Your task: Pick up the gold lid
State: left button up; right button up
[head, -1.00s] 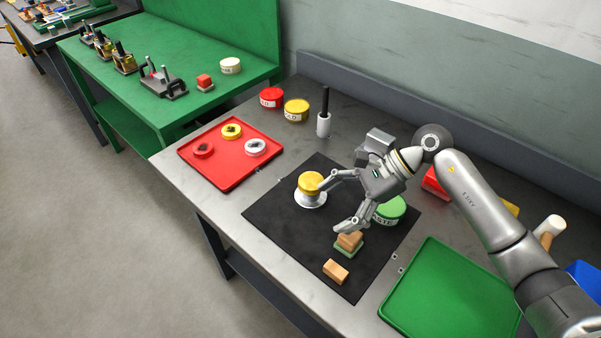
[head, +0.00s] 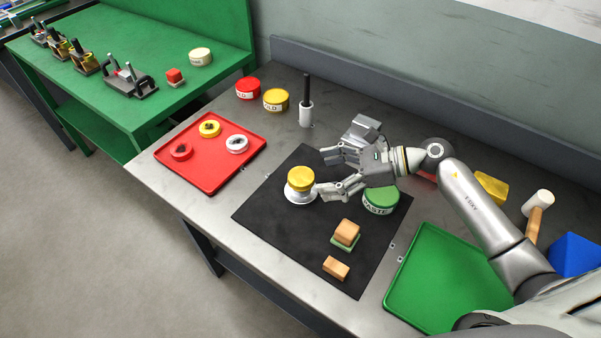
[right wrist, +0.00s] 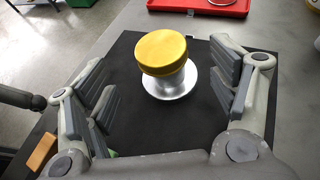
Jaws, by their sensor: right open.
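The gold lid (head: 301,177) sits on top of a silver stand with a round base (head: 300,195), on the black mat (head: 268,217). My right gripper (head: 324,173) is open and empty, just right of the lid, its fingers pointing left toward it. In the right wrist view the gold lid (right wrist: 162,50) on its silver stand (right wrist: 171,84) lies ahead, between the lines of the spread fingers (right wrist: 163,80); contact is not visible.
A green waste tin (head: 380,202) stands close below my right gripper. Wooden blocks (head: 336,268) lie at the mat's front. A red tray (head: 205,183) holds several round pieces at left. Red (head: 248,88) and gold (head: 276,99) tins and a black-handled tool (head: 306,108) stand behind.

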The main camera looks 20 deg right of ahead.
aim_at(303, 176)
jog(key=shift+w+a+p, duration=0.3)
jog(key=shift+a+p, duration=0.15)
jog(key=shift+a, duration=0.05)
jog(key=p+x, duration=0.2)
jog(key=x, duration=0.2)
jog(key=shift+r, duration=0.15)
jog(key=shift+a+f, duration=0.15)
jog(key=shift+f, duration=0.05)
jog(key=shift+c, duration=0.5)
jog(key=c, duration=0.8)
